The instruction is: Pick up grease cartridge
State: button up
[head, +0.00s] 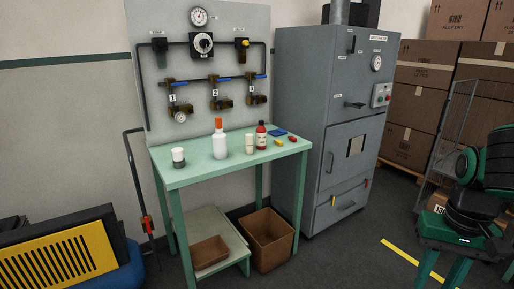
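Several small containers stand on the green table, and I cannot tell for certain which is the grease cartridge. A short white cylinder with a dark band (178,157) stands upright at the left end. A slim cream cylinder (249,144) stands upright near the middle, between a white bottle with an orange top (219,143) and a red bottle with a dark cap (261,136). My gripper (441,274) is at the lower right, well away from the table. Its two green fingers point down and stand apart, with nothing seen between them; the tips reach the picture's bottom edge.
The green table (200,177) has a blue cloth (277,133) and small yellow and red items at its right. Brown bins (268,240) sit below. A grey cabinet (320,110) stands right of it, a valve panel (215,65) behind. Floor between table and gripper looks clear.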

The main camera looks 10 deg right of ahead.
aim_at(249, 137)
jog(key=z, duration=0.05)
jog(key=i, duration=1)
jog(key=u, duration=0.05)
